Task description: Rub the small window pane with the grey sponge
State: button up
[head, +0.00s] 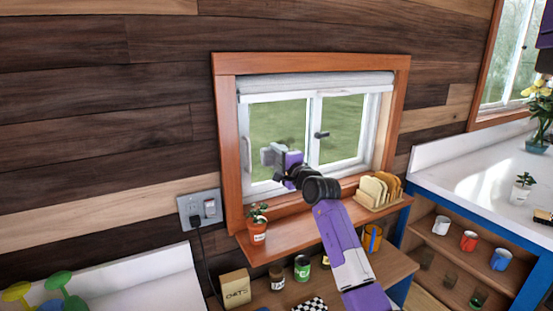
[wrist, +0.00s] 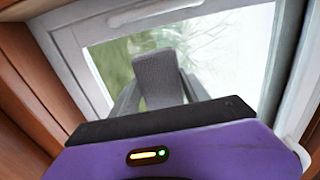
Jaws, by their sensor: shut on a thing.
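The small window (head: 315,135) has two panes in a white frame inside an orange-brown wooden surround. My gripper (head: 273,155) is in front of the left pane (head: 276,123), at its lower part. It is shut on the grey sponge (head: 268,156). In the wrist view the grey sponge (wrist: 158,80) stands upright between the two fingers, with the pane (wrist: 225,55) just beyond it. I cannot tell whether the sponge touches the glass. My arm comes up from below and covers part of the sill.
On the wooden sill (head: 300,231) stand a potted plant (head: 257,225) at the left and a toast rack (head: 380,191) at the right. A window handle (head: 321,134) sticks out between the panes. A shelf below holds jars and a box (head: 235,288). A socket (head: 200,208) is left of the window.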

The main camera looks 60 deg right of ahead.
aim_at(296, 146)
jog(key=shift+x, duration=0.95)
jog(key=shift+s+d+f+b, duration=0.1)
jog(key=shift+s+d+b, duration=0.45)
jog(key=shift+d, duration=0.1)
jog(key=shift+s+d+b, duration=0.45)
jog(key=shift+d+b, duration=0.1)
jog(key=shift+d, duration=0.15)
jog(key=s+d+b, duration=0.3)
jog(key=d+b, duration=0.1)
jog(key=d, duration=0.2)
jog(key=shift+s+d, duration=0.2)
jog(key=shift+s, duration=0.05)
jog(key=shift+r, duration=0.2)
